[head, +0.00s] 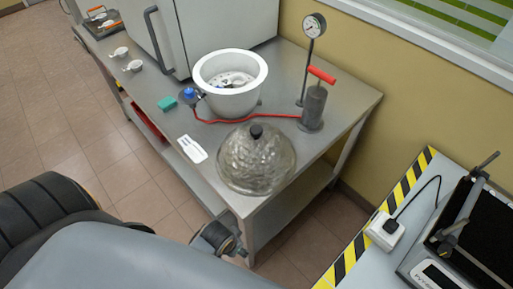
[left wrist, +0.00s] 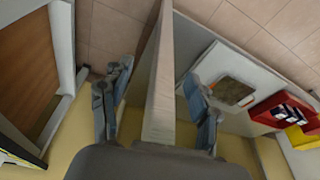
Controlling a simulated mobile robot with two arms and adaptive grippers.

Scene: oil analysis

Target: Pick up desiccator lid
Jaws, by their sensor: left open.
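The desiccator lid (head: 256,172) is a clear glass dome with a black knob on top. In the head view it rests knob up on the near end of the metal table, with no gripper on it. The white desiccator bowl (head: 240,103) stands open behind it. My left gripper (left wrist: 157,78) shows in the left wrist view with its fingers wide apart and nothing held. A pale upright panel or edge lies in the picture between the fingers. The lid is not visible in that view. My right gripper is in neither view.
A pressure gauge (head: 313,27) and a grey cylinder pump (head: 313,105) with a red handle stand behind the lid. A red hose (head: 235,121) runs along the table. A white card (head: 192,149) lies left of the lid. A striped bench (head: 350,258) stands at right.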

